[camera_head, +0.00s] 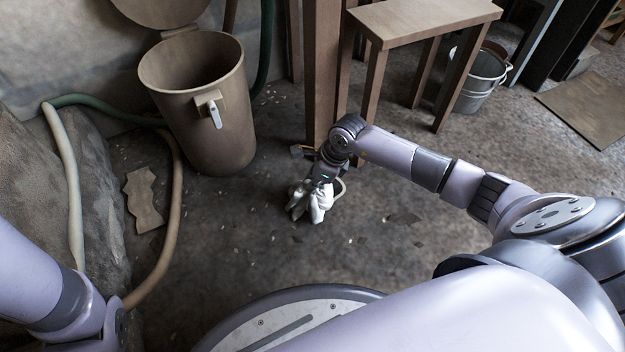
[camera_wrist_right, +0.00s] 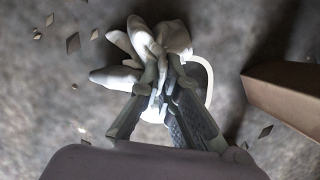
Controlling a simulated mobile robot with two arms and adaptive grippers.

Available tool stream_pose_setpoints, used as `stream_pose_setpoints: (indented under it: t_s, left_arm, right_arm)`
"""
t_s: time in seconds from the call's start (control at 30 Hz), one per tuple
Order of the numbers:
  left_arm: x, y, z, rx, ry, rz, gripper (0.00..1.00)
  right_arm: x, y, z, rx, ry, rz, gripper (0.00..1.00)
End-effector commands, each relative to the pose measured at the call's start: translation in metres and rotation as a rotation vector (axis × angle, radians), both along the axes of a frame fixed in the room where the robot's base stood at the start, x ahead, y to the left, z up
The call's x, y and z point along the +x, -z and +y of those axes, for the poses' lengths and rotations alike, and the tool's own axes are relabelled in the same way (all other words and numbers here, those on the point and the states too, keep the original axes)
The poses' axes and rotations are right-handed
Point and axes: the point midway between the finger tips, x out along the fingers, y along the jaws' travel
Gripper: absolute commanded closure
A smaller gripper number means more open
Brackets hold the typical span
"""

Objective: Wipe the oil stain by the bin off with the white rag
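The white rag (camera_head: 319,203) is a bunched white piece with finger-like folds, just above or on the floor right of the bin; I cannot tell if it touches. My right gripper (camera_head: 318,186) points down at it. In the right wrist view the fingers (camera_wrist_right: 163,85) close together on the white rag (camera_wrist_right: 150,45), whose folds spread out beyond the tips. The bin (camera_head: 205,110) is a brown, tapered can with its lid tipped open against the wall. I cannot make out a distinct oil stain on the dark floor. My left gripper is out of view.
A wooden stool (camera_head: 425,20) and a post (camera_head: 322,70) stand behind the right gripper. A metal bucket (camera_head: 480,80) is beyond. Hoses (camera_head: 165,230) run along the left by a rock. A torn flat piece (camera_head: 143,200) lies left of the bin. Floor in front is open, with small chips.

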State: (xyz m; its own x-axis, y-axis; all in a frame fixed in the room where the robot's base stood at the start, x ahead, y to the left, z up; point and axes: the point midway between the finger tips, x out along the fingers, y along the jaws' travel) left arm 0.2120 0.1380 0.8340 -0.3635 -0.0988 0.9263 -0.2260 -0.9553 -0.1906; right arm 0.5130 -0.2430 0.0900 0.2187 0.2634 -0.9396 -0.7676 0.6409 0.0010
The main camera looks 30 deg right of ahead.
Motion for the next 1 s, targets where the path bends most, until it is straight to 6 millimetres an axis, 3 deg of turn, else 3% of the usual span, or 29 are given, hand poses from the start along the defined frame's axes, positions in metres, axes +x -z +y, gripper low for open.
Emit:
stream_pose_setpoints:
  t_s: [0.03, 0.23, 0.57, 0.6, 1.0]
  left_arm:
    - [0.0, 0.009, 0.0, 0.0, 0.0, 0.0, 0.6]
    - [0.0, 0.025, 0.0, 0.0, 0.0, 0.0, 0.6]
    - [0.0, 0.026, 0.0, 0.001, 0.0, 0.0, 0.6]
    - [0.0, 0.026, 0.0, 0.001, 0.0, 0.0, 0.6]
    - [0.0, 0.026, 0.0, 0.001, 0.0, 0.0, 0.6]
  right_arm:
    - [0.0, 0.011, 0.0, 0.0, 0.0, 0.0, 1.0]
    - [0.0, 0.034, 0.0, 0.0, 0.0, 0.0, 1.0]
    - [0.0, 0.037, 0.0, 0.001, 0.0, -0.001, 1.0]
    - [0.0, 0.037, 0.0, 0.001, 0.0, -0.001, 0.94]
    - [0.0, 0.037, 0.0, 0.001, 0.0, 0.0, 0.67]
